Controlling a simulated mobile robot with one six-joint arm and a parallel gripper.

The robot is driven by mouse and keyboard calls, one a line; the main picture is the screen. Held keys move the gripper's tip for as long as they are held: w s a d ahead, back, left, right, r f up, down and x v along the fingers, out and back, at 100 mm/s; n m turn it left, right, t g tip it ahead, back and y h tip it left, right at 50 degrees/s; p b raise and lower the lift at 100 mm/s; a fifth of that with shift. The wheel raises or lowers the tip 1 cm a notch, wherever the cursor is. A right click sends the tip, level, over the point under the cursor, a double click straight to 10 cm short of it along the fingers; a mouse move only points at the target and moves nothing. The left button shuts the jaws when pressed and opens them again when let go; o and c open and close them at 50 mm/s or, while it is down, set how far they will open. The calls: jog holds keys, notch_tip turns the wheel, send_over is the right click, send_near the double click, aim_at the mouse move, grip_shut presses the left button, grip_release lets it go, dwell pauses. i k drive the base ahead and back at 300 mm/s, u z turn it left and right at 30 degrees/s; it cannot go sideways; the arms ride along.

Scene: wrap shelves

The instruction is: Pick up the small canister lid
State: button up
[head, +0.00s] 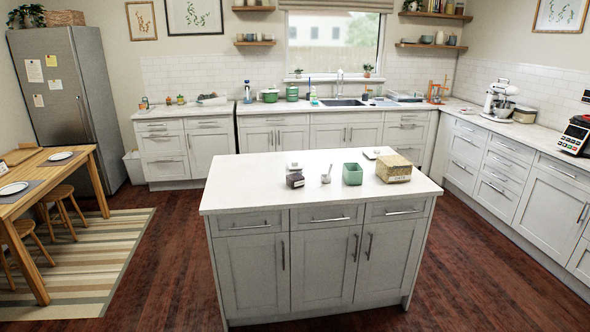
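The kitchen island (250,195) stands in the middle of the head view with several small things on its pale top. A small white lid-like piece (293,165) lies near the back left of them; it may be the small canister lid, but it is too small to be sure. A small dark canister (295,180) with a label stands just in front of it. A larger, flat, whitish lid-like piece (372,153) lies at the back right, behind a square green container (352,174). My gripper is not in view.
A small white scoop-like item (326,178) and a labelled tan box (393,168) also stand on the island. The island's left part is clear. Wooden floor surrounds it; a dining table (48,178) with stools is at left, counters behind and right.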

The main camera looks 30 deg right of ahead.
aim_at(295, 170)
jog(key=z, duration=0.4)
jog(key=i, duration=1.1)
jog(key=u, duration=0.25)
